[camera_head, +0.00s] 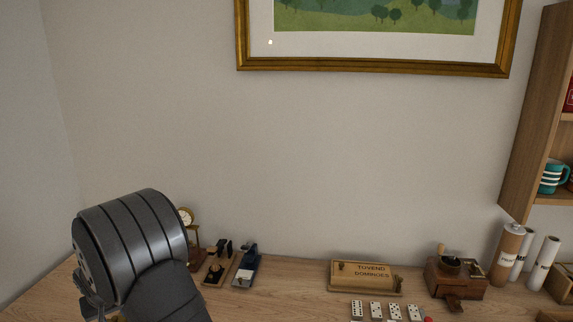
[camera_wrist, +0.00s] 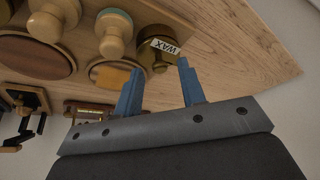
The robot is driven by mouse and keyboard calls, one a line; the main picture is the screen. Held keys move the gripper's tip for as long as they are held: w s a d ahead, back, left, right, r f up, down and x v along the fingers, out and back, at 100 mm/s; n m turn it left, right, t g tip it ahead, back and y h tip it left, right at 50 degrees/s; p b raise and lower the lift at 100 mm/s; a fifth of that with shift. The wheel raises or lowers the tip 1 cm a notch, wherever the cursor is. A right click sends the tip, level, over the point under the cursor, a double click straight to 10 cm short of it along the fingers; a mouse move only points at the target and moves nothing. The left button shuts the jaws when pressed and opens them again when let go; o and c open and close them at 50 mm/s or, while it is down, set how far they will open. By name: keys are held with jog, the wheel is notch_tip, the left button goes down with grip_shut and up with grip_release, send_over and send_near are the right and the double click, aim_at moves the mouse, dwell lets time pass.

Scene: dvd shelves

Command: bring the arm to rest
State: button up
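In the wrist view my gripper (camera_wrist: 159,68) has its two blue fingers spread apart, with nothing held between them. A brass-coloured tin with a WAX label (camera_wrist: 163,47) shows just beyond the fingertips; I cannot tell the exact gap. In the head view my dark arm fills the lower left above the wooden desk (camera_head: 290,300), and its gripper fingers cannot be made out there.
Wooden knobbed pieces (camera_wrist: 115,35) and a round brown-topped piece (camera_wrist: 35,57) stand near the fingers. Small planes (camera_head: 245,268), a domino box (camera_head: 365,277), a coffee grinder (camera_head: 455,278) and tubes (camera_head: 508,253) line the desk's back. A shelf (camera_head: 540,105) stands right.

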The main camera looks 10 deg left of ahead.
jog(key=v, duration=1.7)
jog(key=x, duration=1.7)
jog(key=shift+f, duration=0.25)
jog(key=shift+s+r+m, duration=0.2)
jog(key=shift+r+m, duration=0.05)
jog(key=shift+m, duration=0.25)
jog(key=shift+s+r+t, duration=0.1)
jog(key=shift+r+t, duration=0.2)
jog(key=shift+r, duration=0.05)
jog(key=v, duration=1.6)
notch_tip(320, 180, down, 6)
jog(key=w+a+n+g, duration=0.1)
jog(key=a+n+g, duration=0.1)
jog(key=n, duration=0.3)
jog(key=shift+w, duration=0.3)
jog(key=shift+a, duration=0.1)
